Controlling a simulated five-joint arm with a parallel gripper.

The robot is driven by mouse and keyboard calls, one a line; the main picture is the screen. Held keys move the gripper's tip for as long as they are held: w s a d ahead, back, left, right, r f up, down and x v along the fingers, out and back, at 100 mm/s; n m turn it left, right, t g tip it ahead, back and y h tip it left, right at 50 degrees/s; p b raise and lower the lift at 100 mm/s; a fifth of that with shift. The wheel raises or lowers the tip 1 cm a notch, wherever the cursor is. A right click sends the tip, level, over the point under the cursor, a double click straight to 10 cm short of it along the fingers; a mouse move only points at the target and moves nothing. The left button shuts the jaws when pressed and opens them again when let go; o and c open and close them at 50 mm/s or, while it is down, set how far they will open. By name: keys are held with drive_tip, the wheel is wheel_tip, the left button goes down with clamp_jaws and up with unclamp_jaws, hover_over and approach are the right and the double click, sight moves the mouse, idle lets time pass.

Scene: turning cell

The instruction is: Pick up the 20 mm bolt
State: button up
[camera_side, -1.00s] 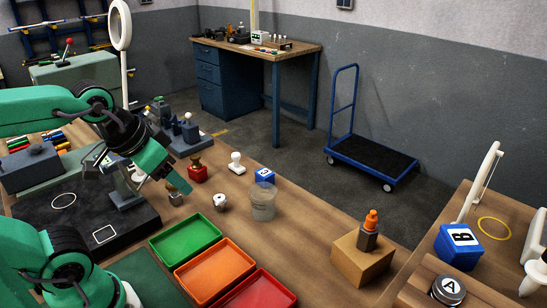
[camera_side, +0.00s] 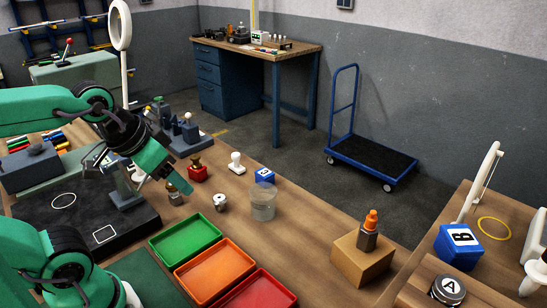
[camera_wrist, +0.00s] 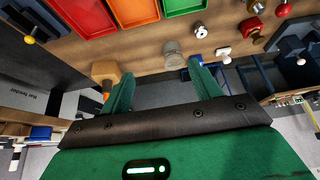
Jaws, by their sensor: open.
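I cannot single out the 20 mm bolt for certain. A small pale metal piece (camera_side: 220,202) stands on the wooden bench left of a clear cup (camera_side: 263,203). In the wrist view the metal piece (camera_wrist: 200,31) is near the top, right of the cup (camera_wrist: 173,52). My gripper (camera_side: 168,174) is above the bench, near a small dark and brass-coloured piece (camera_side: 174,197). In the wrist view my gripper (camera_wrist: 160,68) has its two green fingers wide apart, with nothing between them.
Green (camera_side: 186,263), orange (camera_side: 215,296) and red trays lie in front. A red-based knob (camera_side: 197,174), a white stamp (camera_side: 237,164) and a blue block (camera_side: 264,175) stand behind. A cardboard box (camera_side: 362,262) is on the right. The bench between cup and box is clear.

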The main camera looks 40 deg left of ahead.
drive_tip(key=n+g, duration=0.3)
drive_tip(key=g, duration=0.3)
hover_over(174, 190)
drive_tip(key=a, duration=0.1)
drive_tip(key=f, duration=1)
drive_tip(key=w+f, duration=0.1)
drive_tip(key=f, duration=0.4)
drive_tip(key=shift+a+f, duration=0.15)
drive_tip(key=shift+a, duration=0.05)
drive_tip(key=shift+s+a+f, duration=0.1)
drive_tip(key=shift+a+f, duration=0.05)
drive_tip(key=shift+f, duration=0.05)
drive_tip(key=shift+a+f, duration=0.15)
drive_tip(key=shift+f, duration=3.75)
drive_tip(key=shift+c, duration=0.4)
